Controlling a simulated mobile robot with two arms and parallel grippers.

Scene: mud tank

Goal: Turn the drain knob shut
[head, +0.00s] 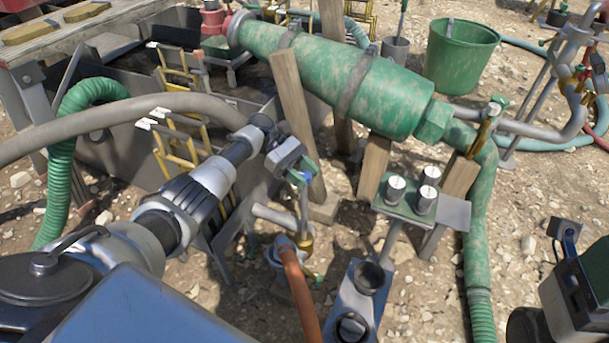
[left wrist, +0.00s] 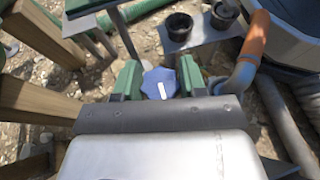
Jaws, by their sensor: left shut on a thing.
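The drain knob (left wrist: 159,84) is a blue, many-sided knob with a short white mark on its face. In the left wrist view it sits between the two green fingers of my left gripper (left wrist: 158,77), which is shut on it. In the head view my left gripper (head: 300,174) points down at the top of a thin upright pipe with brass fittings (head: 304,240). There the gripper largely hides the knob.
An orange hose (head: 297,280) runs close below the valve. A large green cylinder (head: 340,85) on wooden posts lies behind. A grey hose (head: 110,115) passes behind my left arm.

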